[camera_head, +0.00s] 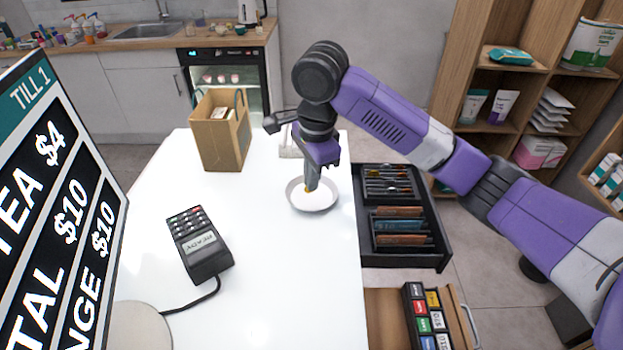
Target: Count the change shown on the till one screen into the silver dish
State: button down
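The till one screen (62,200) stands at the left, partly cut off. Its readable rows show "TEA $4", "...TAL $10" and "...NGE $10". The pale round silver dish (330,203) sits on the white counter near its right edge. My gripper (311,187) points down over the dish, its tips at or just above the bowl. A small yellowish spot shows at the tips; I cannot tell what it is or whether the fingers hold it. The open cash drawer (442,249) is right of the dish, with narrow slots at the back and coloured notes in front.
A card reader (200,245) with a cable lies on the counter (270,270). A paper bag (222,135) stands at the back left. A block of coloured keys (428,315) is below the drawer. Shelves stand at the right. The counter's front middle is clear.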

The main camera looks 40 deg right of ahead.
jog(key=shift+f, duration=0.15)
jog(key=c, duration=1.6)
grip_release()
jog(key=r+p, duration=0.3)
jog(key=r, duration=0.1)
jog(key=r+p, duration=0.3)
jog(key=r, duration=0.2)
jog(key=s+r+p, duration=0.1)
jog(key=r+p, duration=0.3)
jog(key=shift+a+r, duration=0.1)
jog(key=shift+r, duration=0.25)
